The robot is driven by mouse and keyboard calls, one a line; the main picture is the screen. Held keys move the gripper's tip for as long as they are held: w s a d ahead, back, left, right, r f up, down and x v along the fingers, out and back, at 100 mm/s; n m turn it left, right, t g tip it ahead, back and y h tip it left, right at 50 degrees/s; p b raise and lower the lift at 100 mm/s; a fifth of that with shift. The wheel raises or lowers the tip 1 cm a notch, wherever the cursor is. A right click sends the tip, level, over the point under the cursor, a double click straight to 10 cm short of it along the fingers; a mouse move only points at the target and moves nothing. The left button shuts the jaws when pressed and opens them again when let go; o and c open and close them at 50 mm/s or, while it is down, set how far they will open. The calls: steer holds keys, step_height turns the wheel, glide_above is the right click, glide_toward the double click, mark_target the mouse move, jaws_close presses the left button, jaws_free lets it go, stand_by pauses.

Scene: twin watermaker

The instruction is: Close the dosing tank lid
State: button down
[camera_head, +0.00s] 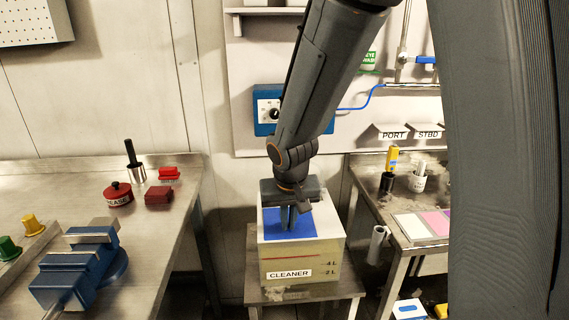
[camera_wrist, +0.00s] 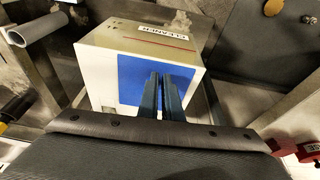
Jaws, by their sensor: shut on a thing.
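The dosing tank (camera_head: 315,262) is a cream box labelled CLEANER with level marks, standing on a small metal stand. Its blue lid (camera_head: 308,229) shows as a panel on the tank's top and looks flat against it. My gripper (camera_head: 290,219) points down at the lid with its fingers close together, shut on the lid. In the wrist view, my gripper (camera_wrist: 163,82) covers the right part of the blue lid (camera_wrist: 133,76), and the tank (camera_wrist: 95,65) lies beyond. The exact grip spot is hidden between the fingers.
The left bench (camera_head: 165,220) holds a blue vise (camera_head: 75,272), a red grease tin (camera_head: 118,195) and red blocks. The right bench (camera_head: 400,235) holds a yellow bottle (camera_head: 392,158), cups and coloured sheets. The blue wall box (camera_head: 266,110) is behind my arm.

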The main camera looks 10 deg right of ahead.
steer(key=shift+s+d+f, duration=0.1)
steer(key=shift+s+f, duration=0.45)
step_height(320, 180, up, 5)
steer(key=p, duration=0.4)
steer(key=s+a+r+b, duration=0.2)
steer(key=s+b, duration=0.1)
steer(key=s, duration=0.6)
steer(key=s+d+f+g, duration=0.2)
steer(key=s+d+f, duration=0.2)
steer(key=d, duration=0.4)
steer(key=shift+s+f+n+g, duration=0.3)
steer(key=shift+s+f+n, duration=0.1)
steer(key=shift+s, duration=0.4)
